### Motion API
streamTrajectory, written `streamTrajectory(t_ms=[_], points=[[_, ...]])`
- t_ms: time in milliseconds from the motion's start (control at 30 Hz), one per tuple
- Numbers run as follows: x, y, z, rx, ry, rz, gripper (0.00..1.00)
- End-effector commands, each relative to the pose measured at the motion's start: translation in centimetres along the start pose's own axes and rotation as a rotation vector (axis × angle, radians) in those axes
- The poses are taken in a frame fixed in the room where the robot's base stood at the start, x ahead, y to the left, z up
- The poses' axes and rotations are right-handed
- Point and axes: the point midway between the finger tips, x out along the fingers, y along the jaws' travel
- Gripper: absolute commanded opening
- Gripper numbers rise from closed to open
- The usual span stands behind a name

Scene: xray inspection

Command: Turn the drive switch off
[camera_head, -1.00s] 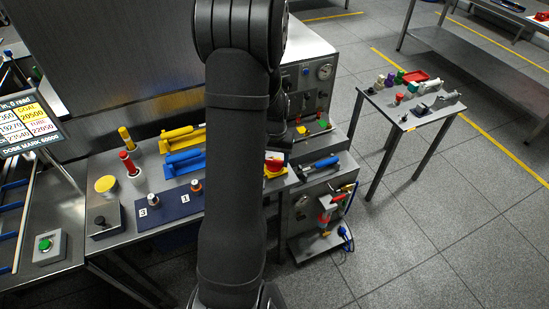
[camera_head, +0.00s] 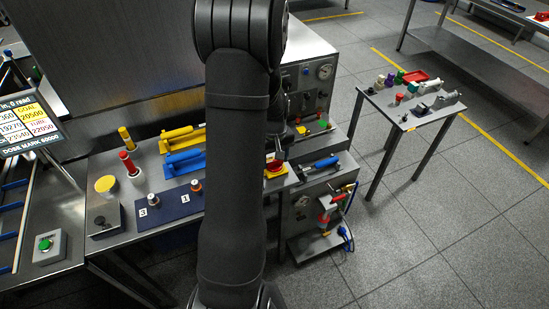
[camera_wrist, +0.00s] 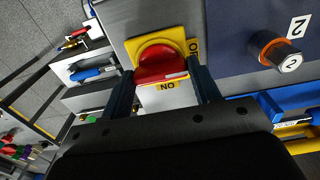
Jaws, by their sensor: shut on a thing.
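The drive switch is a red knob (camera_wrist: 160,62) on a yellow plate (camera_wrist: 133,46), in the wrist view. The plate has an OFF label on its right side and an ON label (camera_wrist: 167,86) on its near side. The knob's bar lies roughly across the picture, with a pale mark at its right end; I cannot tell its exact setting. My gripper (camera_wrist: 158,82) is shut on the red knob, one finger on each side. In the head view the knob (camera_head: 275,169) shows just right of my arm, which hides most of my gripper.
A dark blue panel with an orange-ringed knob (camera_wrist: 278,52) marked 2 lies right of the switch in the wrist view. Yellow (camera_head: 183,133) and blue (camera_head: 184,161) handled clamps stand left of my arm. A blue-handled clamp (camera_head: 321,164) stands to its right.

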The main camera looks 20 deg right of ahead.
Motion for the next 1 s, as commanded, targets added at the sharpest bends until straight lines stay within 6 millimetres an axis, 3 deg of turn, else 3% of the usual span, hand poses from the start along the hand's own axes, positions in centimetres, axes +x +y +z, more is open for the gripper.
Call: streamTrajectory(t_ms=[433,467,533,567,867,1000], points=[[-0.1,0.0,-0.1,-0.011,0.002,0.002,0.34],[-0.1,0.0,-0.1,-0.011,0.002,0.002,0.62],[-0.1,0.0,-0.1,-0.011,0.002,0.002,0.76],[-0.1,0.0,-0.1,-0.010,0.002,0.001,0.78],[-0.2,0.0,0.0,-0.009,0.001,0.001,0.78],[-1.4,0.1,-0.1,-0.009,0.003,0.002,0.78]])
